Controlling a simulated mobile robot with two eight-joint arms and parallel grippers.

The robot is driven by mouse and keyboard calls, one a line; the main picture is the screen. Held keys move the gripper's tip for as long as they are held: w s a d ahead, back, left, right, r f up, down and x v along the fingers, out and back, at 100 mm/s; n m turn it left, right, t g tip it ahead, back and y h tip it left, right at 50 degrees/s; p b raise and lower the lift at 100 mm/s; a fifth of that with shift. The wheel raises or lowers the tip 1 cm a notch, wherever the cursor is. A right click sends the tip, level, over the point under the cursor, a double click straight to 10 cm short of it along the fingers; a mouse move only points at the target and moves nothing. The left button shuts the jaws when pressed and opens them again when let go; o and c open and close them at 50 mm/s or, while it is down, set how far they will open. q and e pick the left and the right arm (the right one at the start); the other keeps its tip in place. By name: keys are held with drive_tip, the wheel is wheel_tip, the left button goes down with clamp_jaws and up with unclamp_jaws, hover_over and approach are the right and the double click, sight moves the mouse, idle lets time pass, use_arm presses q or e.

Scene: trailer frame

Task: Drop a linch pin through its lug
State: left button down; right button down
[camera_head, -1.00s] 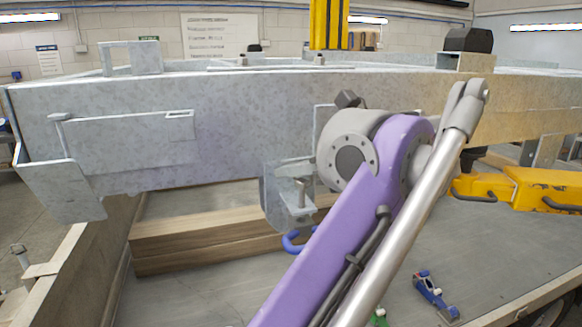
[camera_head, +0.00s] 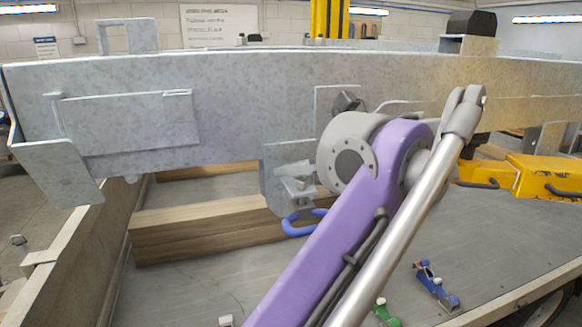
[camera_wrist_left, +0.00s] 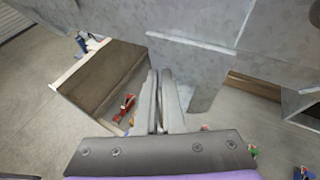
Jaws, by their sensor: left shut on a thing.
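The grey trailer frame (camera_head: 240,95) spans the head view. A thin grey bracket plate (camera_head: 272,190) hangs below its beam, with the lug area beside my left gripper's pale fingers (camera_head: 292,170). My purple arm link and its round joint cover much of the gripper. In the left wrist view my left gripper's two long fingers (camera_wrist_left: 160,75) lie close together, beside a grey plate (camera_wrist_left: 205,90). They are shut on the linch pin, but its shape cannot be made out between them. I cannot tell whether its tip touches the lug. My right gripper is in neither view.
A blue curved loop (camera_head: 300,222) shows under the bracket, by a timber block (camera_head: 190,232). A blue pin-like piece (camera_head: 435,285) and a green one (camera_head: 385,312) lie on the grey bench (camera_head: 490,250). Yellow equipment (camera_head: 545,175) stands at right. A red piece (camera_wrist_left: 125,108) shows in the wrist view.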

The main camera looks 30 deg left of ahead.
use_arm(q)
drive_tip(key=c, duration=0.9)
unclamp_jaws()
drive_tip(key=shift+c, duration=0.2)
drive_tip(key=shift+s, duration=0.1)
drive_tip(key=shift+d, duration=0.1)
drive_tip(key=p+v, duration=0.1)
drive_tip(key=v, duration=0.9)
drive_tip(key=shift+d+r+p, duration=0.2)
drive_tip(key=shift+d+p, duration=0.15)
drive_tip(key=shift+p, duration=0.05)
drive_tip(key=shift+s, duration=0.1)
